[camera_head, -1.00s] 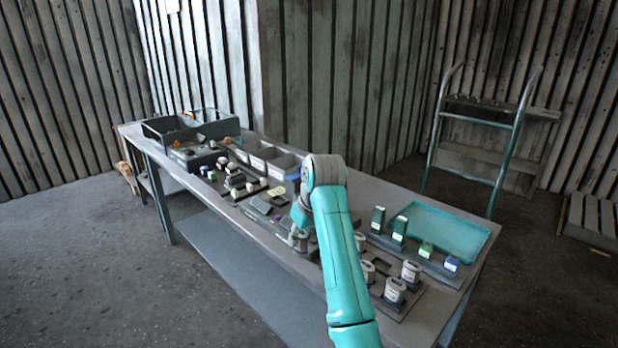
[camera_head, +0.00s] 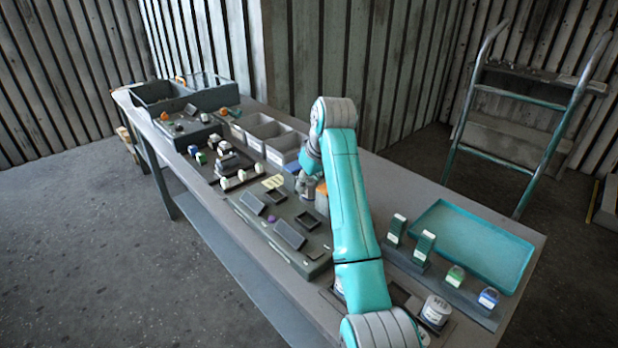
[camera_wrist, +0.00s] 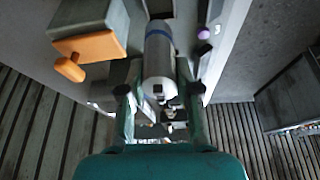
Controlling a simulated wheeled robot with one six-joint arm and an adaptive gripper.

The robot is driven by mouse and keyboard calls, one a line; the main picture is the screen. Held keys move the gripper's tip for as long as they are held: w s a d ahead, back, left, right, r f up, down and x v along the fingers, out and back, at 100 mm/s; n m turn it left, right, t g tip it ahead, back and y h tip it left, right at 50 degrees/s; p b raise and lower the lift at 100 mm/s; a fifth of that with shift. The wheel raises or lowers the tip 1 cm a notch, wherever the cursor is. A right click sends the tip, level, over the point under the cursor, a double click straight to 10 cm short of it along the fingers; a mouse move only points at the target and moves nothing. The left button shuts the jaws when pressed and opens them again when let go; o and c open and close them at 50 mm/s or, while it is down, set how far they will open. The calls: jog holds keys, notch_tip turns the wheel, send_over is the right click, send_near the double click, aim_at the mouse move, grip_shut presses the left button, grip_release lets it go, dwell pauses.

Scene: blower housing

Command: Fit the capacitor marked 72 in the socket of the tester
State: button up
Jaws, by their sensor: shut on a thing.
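My gripper (camera_wrist: 160,78) is shut on a silver-grey cylindrical capacitor (camera_wrist: 158,62) with a blue band, seen in the wrist view. No number on it can be read. In the head view my gripper (camera_head: 306,184) is small and partly hidden by my arm, at the back right part of a dark panel (camera_head: 262,232), which looks like the tester. A box with an orange front and knob (camera_wrist: 88,46) stands left of the capacitor in the wrist view. A purple button (camera_wrist: 203,33) is to its right. I cannot tell whether the capacitor touches a socket.
A similar capacitor (camera_head: 436,309) stands at the table's front right. A teal tray (camera_head: 525,258) and a rack with green and blue parts (camera_head: 425,262) are at the right. Grey bins (camera_head: 262,128), dark crates (camera_head: 155,92) and small parts are at the left. A ladder-like frame stands behind.

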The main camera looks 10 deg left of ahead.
aim_at(313, 197)
jog(key=shift+f, duration=2.5)
jog(key=shift+s+f, duration=0.1)
jog(key=shift+f, duration=1.25)
jog(key=o, duration=1)
jog(key=shift+o, duration=0.2)
jog(key=shift+d+r, duration=0.1)
jog(key=v, duration=0.7)
jog(key=shift+r, duration=0.15)
